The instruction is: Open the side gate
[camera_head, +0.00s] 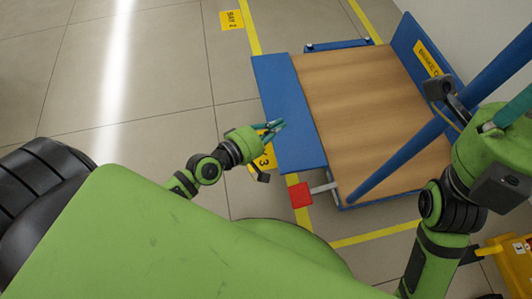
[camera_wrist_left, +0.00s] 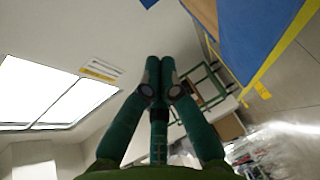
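The blue side gate (camera_head: 287,103) is a panel along the left edge of a cart's wooden deck (camera_head: 365,100) in the head view. I cannot tell its exact tilt. My left gripper (camera_head: 276,127) overlaps the gate's left edge in the picture; contact is unclear. In the left wrist view, the fingertips (camera_wrist_left: 160,64) are together with nothing visible between them. My right gripper (camera_head: 512,112) is at the right, cut by the frame edge; its opening is hidden.
A blue end panel with a yellow brake label (camera_head: 428,57) closes the cart's far right. A blue pole (camera_head: 425,138) slants over the deck. Yellow floor lines (camera_head: 249,27) border the cart. A yellow object (camera_head: 508,254) is at bottom right. The tiled floor at left is clear.

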